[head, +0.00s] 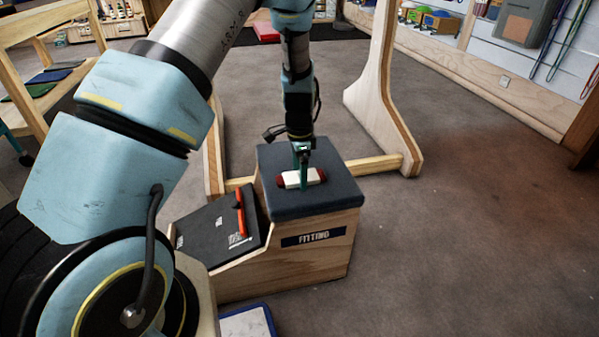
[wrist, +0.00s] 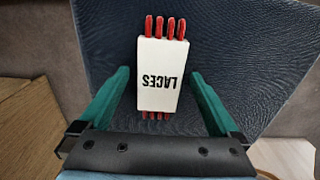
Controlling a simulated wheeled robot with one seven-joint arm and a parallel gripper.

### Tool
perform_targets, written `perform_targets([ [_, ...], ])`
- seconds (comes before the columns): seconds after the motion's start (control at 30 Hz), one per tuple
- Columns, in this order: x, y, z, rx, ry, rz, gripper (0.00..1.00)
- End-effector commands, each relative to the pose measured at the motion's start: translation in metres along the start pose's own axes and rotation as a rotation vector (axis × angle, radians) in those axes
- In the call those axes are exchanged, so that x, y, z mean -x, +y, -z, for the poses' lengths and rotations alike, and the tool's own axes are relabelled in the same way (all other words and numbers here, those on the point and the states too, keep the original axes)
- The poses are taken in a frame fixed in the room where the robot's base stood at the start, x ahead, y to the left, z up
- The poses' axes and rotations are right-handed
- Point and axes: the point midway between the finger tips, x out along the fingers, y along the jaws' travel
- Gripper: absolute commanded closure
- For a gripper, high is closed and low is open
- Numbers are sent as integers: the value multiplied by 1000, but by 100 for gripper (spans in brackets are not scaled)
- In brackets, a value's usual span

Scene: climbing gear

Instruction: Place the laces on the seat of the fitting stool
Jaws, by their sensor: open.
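The laces (head: 292,180) are a red bundle in a white paper band, lying on the dark padded seat (head: 335,192) of the fitting stool (head: 310,262). In the wrist view the band reads LACES (wrist: 160,75), with red loops showing at both ends. My gripper (head: 303,178) points down over the seat at the laces. In the wrist view its green fingers (wrist: 160,92) stand open on either side of the band, with a gap visible on each side. The seat fills most of the wrist view around the laces.
The stool's sloped front ramp (head: 205,232) carries an orange-red item (head: 240,215). A wooden frame (head: 385,105) stands behind the stool. A blue-edged board (head: 247,322) lies on the floor in front. The floor to the right is clear.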

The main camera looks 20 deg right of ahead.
Motion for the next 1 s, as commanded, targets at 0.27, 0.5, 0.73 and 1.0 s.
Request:
perform_targets([
  [0.27,5,0,0,0,1,1,3],
  [0.5,46,-1,0,0,3,3,3],
  [0.73,93,0,0,0,2,2,3],
  [1.0,121,0,0,0,1,1,3],
])
